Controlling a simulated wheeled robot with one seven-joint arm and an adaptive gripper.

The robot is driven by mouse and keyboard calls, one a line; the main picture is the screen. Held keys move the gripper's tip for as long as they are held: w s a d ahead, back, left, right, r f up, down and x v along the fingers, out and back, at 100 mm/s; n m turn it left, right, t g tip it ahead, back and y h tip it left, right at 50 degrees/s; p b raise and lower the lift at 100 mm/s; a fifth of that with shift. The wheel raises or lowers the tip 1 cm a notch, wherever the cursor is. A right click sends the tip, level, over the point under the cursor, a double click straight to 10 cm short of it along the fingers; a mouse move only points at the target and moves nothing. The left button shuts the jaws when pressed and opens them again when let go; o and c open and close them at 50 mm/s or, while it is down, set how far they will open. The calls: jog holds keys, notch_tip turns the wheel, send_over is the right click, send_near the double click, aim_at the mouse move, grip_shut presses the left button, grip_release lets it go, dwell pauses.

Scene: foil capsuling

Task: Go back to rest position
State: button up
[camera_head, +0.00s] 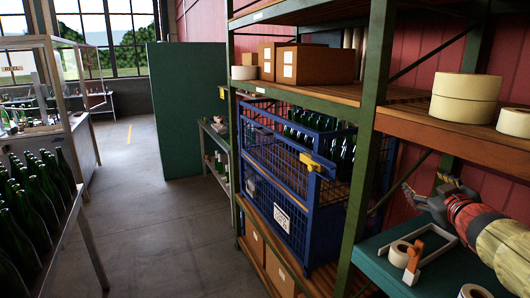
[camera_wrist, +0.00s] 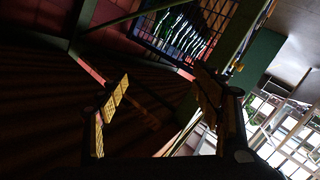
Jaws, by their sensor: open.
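My gripper (camera_head: 424,190) is at the right of the head view, at the end of my arm, which reaches in from the right edge. Its fingers are spread apart with nothing between them. It is above a teal surface (camera_head: 375,264) and close to the green shelf rack. In the wrist view my gripper (camera_wrist: 165,100) shows two yellow-padded fingers, wide apart and empty. That view is dark and tilted.
A green rack post (camera_head: 366,150) stands just left of my gripper. A blue wire crate (camera_head: 285,185) with bottles is on the rack. Tape rolls (camera_head: 400,254) and an orange-and-white tool (camera_head: 413,262) lie on the teal surface. The floor aisle (camera_head: 160,220) is clear.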

jog(key=s+a+f+m+g+y, duration=0.1)
jog(key=s+a+f+g, duration=0.2)
jog(key=s+a+f, duration=0.4)
jog(key=s+a+f+m+g+y, duration=0.1)
jog(key=s+a+f+g, duration=0.2)
jog(key=s+a+f, duration=0.3)
jog(key=s+a+f+m+g+y, duration=0.1)
jog(key=s+a+f+g, duration=0.3)
jog(key=s+a, duration=1.1)
jog(key=s+f, duration=0.3)
jog(key=shift+f+y, duration=0.3)
